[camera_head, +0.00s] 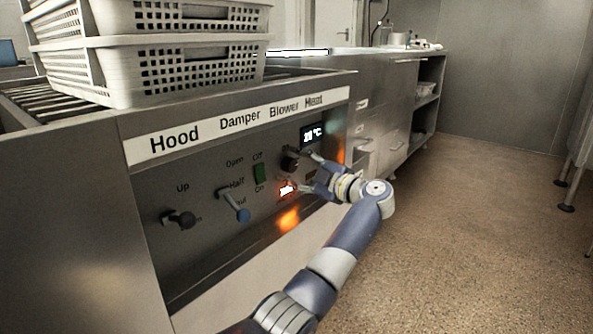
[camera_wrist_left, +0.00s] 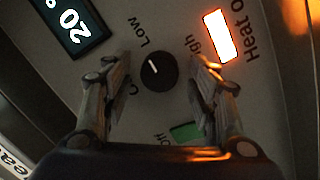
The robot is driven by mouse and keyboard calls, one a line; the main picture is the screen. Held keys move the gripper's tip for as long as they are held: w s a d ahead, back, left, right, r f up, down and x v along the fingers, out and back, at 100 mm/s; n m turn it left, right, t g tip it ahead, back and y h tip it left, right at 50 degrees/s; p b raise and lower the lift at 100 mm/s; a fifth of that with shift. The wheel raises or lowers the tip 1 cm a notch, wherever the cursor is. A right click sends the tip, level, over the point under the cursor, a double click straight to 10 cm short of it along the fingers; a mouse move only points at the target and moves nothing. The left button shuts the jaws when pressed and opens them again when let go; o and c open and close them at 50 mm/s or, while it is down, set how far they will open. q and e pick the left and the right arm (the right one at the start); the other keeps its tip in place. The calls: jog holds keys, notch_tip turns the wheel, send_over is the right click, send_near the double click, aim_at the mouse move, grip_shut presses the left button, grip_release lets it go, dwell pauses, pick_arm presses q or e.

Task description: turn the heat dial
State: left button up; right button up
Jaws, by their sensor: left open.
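The heat dial is a round black knob (camera_wrist_left: 159,71) with a white pointer line, set on a steel control panel. In the left wrist view its line points up and slightly left, near the word Low. In the head view the dial (camera_head: 290,160) sits below the small display. My left gripper (camera_wrist_left: 160,78) is open, with one finger on each side of the dial. I cannot tell whether either finger touches it. In the head view the left gripper (camera_head: 303,166) reaches the panel from the right. My right gripper is not in view.
A lit display (camera_wrist_left: 72,22) reads 20. A glowing Heat On light (camera_wrist_left: 221,36) and a green switch (camera_wrist_left: 186,132) are close to the fingers. A blue-tipped damper lever (camera_head: 236,206) and black hood knob (camera_head: 180,218) are further left. White perforated baskets (camera_head: 185,55) stand on top.

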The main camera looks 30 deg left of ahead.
pick_arm(q)
jog(key=shift+c, duration=0.3)
jog(key=c, duration=1)
